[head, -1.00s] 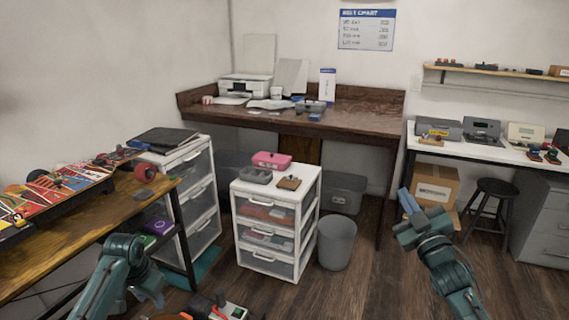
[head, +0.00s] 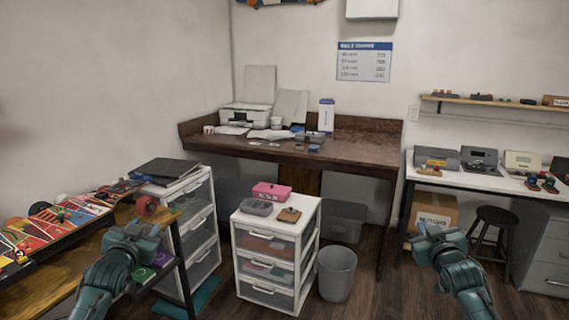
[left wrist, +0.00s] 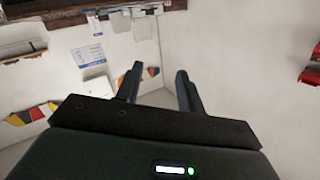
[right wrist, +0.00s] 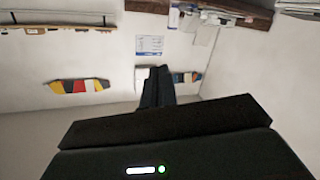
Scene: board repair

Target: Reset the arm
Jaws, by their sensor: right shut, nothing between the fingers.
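My left gripper (left wrist: 158,85) is open and empty in the left wrist view, its two dark fingers apart with wall between them. In the head view my left arm rises at the lower left, in front of the wooden bench, and its fingers are hard to make out. My right gripper (right wrist: 156,72) is shut with nothing in it in the right wrist view, its fingers together. In the head view my right arm stands at the lower right, with its gripper (head: 426,230) raised in front of the cardboard box. Both grippers are clear of objects.
A white drawer unit (head: 276,239) with a pink box (head: 271,191) on top stands between my arms. A grey bin (head: 336,274) is beside it. A wooden bench (head: 50,270) with skateboards is at left, a desk (head: 350,155) at the back, a black stool (head: 493,222) at right.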

